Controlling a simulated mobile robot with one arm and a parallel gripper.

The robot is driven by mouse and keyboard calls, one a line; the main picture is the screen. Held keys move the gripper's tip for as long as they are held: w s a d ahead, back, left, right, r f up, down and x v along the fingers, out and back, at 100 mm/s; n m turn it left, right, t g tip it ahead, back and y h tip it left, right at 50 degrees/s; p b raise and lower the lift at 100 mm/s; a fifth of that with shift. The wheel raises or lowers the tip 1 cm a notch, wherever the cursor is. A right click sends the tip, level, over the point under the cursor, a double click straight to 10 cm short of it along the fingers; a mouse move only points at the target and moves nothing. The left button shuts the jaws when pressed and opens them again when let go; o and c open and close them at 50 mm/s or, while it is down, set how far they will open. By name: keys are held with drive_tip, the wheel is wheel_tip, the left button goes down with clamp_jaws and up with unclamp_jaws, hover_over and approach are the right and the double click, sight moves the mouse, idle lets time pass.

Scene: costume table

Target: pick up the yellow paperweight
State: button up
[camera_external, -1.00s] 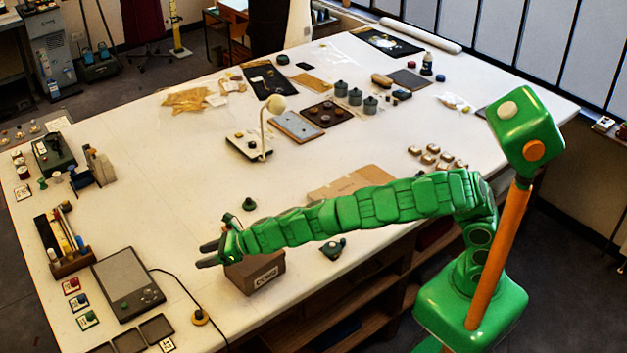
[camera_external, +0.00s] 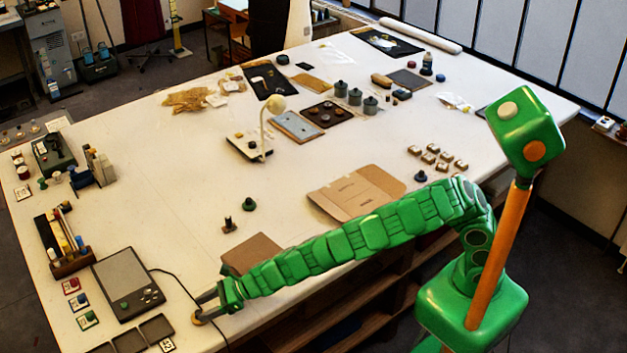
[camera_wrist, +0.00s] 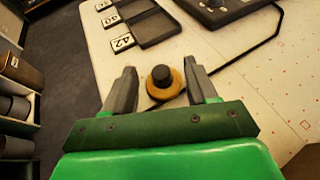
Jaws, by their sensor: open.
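The yellow paperweight (camera_wrist: 164,82) is a round yellow disc with a black knob on top. In the wrist view it sits on the white table between my open fingers, a little nearer the right finger. My gripper (camera_wrist: 161,85) is open, with a finger on each side of it and no clear contact. In the external view my gripper (camera_external: 205,306) is low at the table's front edge, and the paperweight (camera_external: 197,320) is partly hidden by the fingers.
A grey device (camera_external: 128,283) with a black cable stands left of my gripper. Dark trays (camera_external: 130,342) with number cards lie near the front left corner. The table's front edge runs close by.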

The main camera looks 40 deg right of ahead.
sight(201, 311)
drive_tip(key=shift+a+f, duration=0.1)
drive_tip(key=shift+f, duration=0.55)
drive_tip(key=shift+x, duration=1.35)
drive_tip(key=shift+r, duration=0.15)
clamp_jaws()
